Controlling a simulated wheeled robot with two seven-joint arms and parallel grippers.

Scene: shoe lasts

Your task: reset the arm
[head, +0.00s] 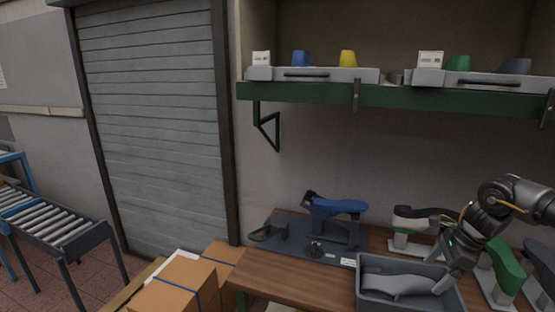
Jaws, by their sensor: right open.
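My right arm comes in from the right. Its gripper (440,286) is open and points down over the right part of a grey bin (371,299) at the bench's front. A grey shoe last (392,285) lies in the bin. The fingertips are close to the last's right end; I cannot tell whether they touch it. A blue shoe last (341,206) sits on a dark stand at the back of the bench. My left gripper is not in view.
Other lasts stand on the wooden bench (277,279): a dark and white one (407,223) and a green one (507,266) right of the arm. A green shelf (310,92) with trays hangs above. Cardboard boxes (168,293) and a roller conveyor (52,222) are left.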

